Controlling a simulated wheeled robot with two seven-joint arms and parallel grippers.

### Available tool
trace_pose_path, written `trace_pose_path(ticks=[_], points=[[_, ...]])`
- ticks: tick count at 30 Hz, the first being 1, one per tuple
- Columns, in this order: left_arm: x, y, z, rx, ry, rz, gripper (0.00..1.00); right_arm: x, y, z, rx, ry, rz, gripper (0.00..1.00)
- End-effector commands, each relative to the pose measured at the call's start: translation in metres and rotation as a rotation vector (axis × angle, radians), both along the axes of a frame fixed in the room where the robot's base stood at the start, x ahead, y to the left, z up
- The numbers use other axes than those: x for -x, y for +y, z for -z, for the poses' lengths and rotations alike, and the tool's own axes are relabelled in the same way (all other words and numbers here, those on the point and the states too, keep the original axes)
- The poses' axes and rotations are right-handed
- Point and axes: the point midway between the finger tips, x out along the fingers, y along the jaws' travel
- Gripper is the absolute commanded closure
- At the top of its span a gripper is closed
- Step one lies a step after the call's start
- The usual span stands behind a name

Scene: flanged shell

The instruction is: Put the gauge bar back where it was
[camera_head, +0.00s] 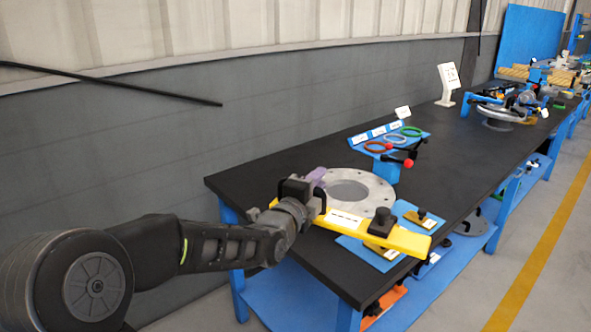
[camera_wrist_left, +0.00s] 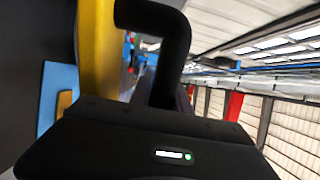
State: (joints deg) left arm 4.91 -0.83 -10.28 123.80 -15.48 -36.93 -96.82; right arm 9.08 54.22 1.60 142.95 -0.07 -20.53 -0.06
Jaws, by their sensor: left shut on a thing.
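The yellow gauge bar (camera_head: 350,221) is held over the near end of the black bench, slanting down to the right across the front of the grey flanged ring (camera_head: 383,190). It has a dark knob (camera_head: 381,221) toward its right end. My left gripper (camera_head: 312,197) is shut on the bar's black handle near its left end; the fingertips are partly hidden. In the left wrist view the bar (camera_wrist_left: 98,45) stands beside its bent black handle (camera_wrist_left: 172,45). A blue plate (camera_head: 350,243) lies below the bar, partly covered by it. My right gripper is not in view.
Small brass-coloured blocks with dark knobs (camera_head: 421,217) sit by the blue plate. A blue stand (camera_head: 388,170) with coloured rings and red-ended levers is behind the flanged ring. Open black bench top (camera_head: 470,150) lies to the right, with more equipment at the far end.

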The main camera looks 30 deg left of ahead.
Motion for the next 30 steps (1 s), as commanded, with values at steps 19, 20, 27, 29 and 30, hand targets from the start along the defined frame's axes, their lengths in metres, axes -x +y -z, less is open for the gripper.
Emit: trace_pose_path(ticks=[19,20,27,29,30], points=[[0.006,-0.149,0.115,-0.008,0.016,0.1,1.0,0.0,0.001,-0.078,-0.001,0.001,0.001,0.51],[0.008,-0.153,0.118,-0.008,0.014,0.103,1.0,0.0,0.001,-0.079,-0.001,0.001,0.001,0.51],[0.015,-0.164,0.13,-0.003,0.008,0.115,1.0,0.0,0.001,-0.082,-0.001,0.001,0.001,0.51],[0.015,-0.164,0.13,-0.003,0.007,0.115,1.0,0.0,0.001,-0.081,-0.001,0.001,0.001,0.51],[0.015,-0.164,0.13,-0.003,0.007,0.115,1.0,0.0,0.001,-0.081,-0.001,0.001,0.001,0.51]])
